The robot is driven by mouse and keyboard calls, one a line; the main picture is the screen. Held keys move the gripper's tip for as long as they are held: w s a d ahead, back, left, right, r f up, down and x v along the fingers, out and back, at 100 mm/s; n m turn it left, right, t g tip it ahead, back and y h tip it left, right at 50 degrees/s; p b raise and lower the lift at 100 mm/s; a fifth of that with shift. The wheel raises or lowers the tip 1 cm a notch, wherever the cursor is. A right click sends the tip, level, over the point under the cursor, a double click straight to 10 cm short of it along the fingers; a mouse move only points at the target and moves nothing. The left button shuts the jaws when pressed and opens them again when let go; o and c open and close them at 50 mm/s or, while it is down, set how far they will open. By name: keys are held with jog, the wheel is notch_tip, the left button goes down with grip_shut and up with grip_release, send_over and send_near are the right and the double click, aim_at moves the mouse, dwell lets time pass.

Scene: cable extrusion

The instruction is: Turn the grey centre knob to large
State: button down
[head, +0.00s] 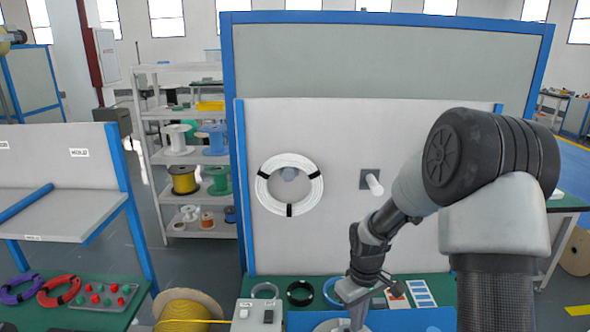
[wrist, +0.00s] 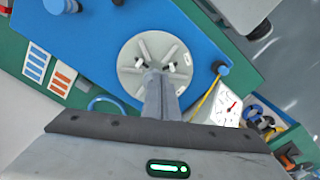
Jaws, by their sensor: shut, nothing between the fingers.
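A round pale grey disc (wrist: 130,78) with radial slots and small black-and-white pegs lies on a blue board in the wrist view. Its front part also shows at the bottom of the head view (head: 325,327). My gripper (wrist: 156,76) is shut and empty, with its fingers over the middle of the disc. In the head view my gripper (head: 356,318) points down at the disc. The grey centre knob is hidden behind the fingers, so I cannot tell its setting or whether the fingers touch it.
A blue post (wrist: 219,68) with a yellow cable stands right of the disc. Printed cards (wrist: 60,78) lie left. A white cable coil (head: 289,185) hangs on the panel behind, beside a white peg (head: 374,184).

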jog(key=shift+d+f+b, duration=0.1)
jog(key=shift+f+b, duration=2.3)
jog(key=shift+f, duration=1.1)
jog(key=shift+w, duration=0.25)
jog(key=shift+w+d, duration=0.15)
jog(key=shift+w, duration=0.05)
jog(key=shift+s+r, duration=0.1)
jog(key=shift+s+d+r+p, duration=0.2)
jog(key=shift+r+p, duration=0.8)
jog(key=shift+r, duration=0.5)
jog(key=shift+s+d+r+p, duration=0.1)
jog(key=shift+s+r+p, duration=0.05)
jog(key=shift+r+p, duration=1.1)
jog(key=shift+r, duration=0.2)
